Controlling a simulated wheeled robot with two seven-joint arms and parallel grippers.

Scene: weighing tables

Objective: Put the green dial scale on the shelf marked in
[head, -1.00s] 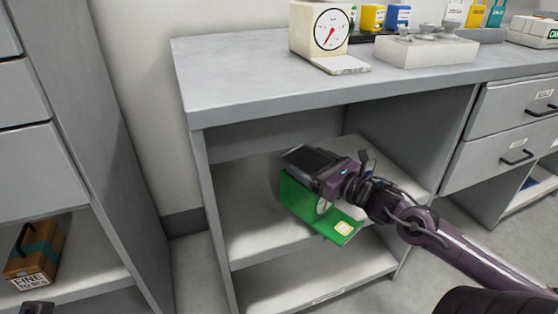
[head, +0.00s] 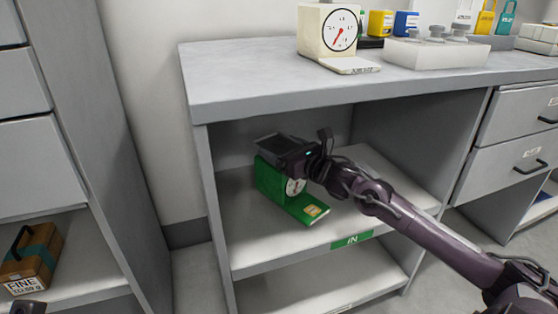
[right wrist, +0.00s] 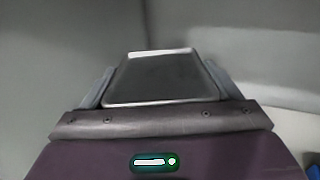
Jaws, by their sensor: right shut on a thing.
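The green dial scale (head: 268,182) is inside the open compartment under the counter, over the shelf with the green IN label (head: 352,240). Its white dial (head: 295,186) faces right and its low green base reaches forward. I cannot tell whether it touches the shelf board. My right gripper (head: 278,148) is shut on the top of the scale. The right wrist view shows a dark grey plate (right wrist: 160,78) between the fingers; the scale's body is hidden there. A dark piece at the lower left edge of the head view may be my left gripper (head: 24,309).
A cream dial scale (head: 312,30) and a pale weight tray (head: 440,54) stand on the counter (head: 240,75) above. A lower shelf (head: 320,285) is bare. A brown FINE box (head: 35,262) sits in the left cabinet. Side walls bound the compartment; its right part is free.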

